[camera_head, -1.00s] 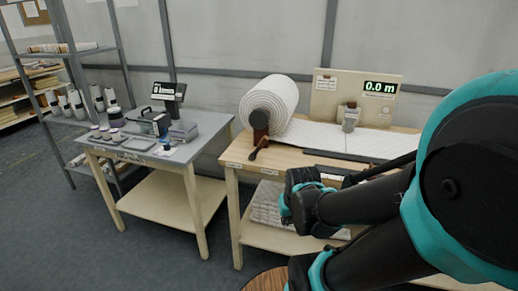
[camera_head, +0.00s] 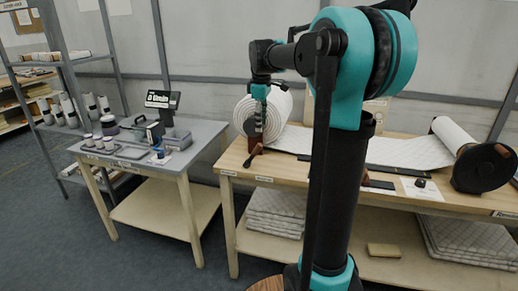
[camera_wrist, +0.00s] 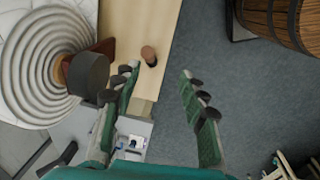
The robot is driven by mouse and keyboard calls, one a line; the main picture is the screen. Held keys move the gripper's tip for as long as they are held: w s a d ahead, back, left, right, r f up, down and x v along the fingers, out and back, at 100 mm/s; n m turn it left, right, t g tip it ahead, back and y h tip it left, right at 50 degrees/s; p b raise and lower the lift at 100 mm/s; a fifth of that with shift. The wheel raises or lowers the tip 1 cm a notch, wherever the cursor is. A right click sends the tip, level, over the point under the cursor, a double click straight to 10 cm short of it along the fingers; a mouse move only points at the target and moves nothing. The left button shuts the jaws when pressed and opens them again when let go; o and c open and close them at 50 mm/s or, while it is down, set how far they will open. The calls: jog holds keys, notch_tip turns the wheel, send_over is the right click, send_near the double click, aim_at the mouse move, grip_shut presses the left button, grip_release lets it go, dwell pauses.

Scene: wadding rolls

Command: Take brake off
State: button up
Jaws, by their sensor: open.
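The large quilted wadding roll (camera_head: 241,113) sits on its stand at the left end of the wooden bench. A short dark lever (camera_head: 252,156), apparently the brake, sticks out low at the stand's front. In the wrist view, a brown rounded knob (camera_wrist: 149,54), probably the lever's end, lies between and just beyond my fingertips. My gripper (camera_wrist: 160,76) is open and empty, its fingers apart. The roll's spiral end (camera_wrist: 40,65) and dark hub (camera_wrist: 87,74) are left of the fingers. In the head view, my gripper (camera_head: 259,128) hangs fingers-down before the roll and hides its hub.
A grey table (camera_head: 190,130) with a scale and small containers stands left of the bench. A second roll (camera_head: 484,166) is at the bench's right. Folded quilted sheets (camera_head: 275,209) lie on the lower shelf. A wooden barrel (camera_wrist: 285,20) shows in the wrist view.

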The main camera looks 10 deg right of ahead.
aim_at(259, 144)
notch_tip(259, 144, up, 4)
jog(key=w+n, duration=0.2)
jog(key=w, duration=0.1)
jog(key=f, duration=0.5)
jog(key=w+f, duration=0.1)
jog(key=f, duration=1.1)
jog(key=shift+w+f, duration=0.15)
jog(key=shift+f, duration=0.05)
grip_shut()
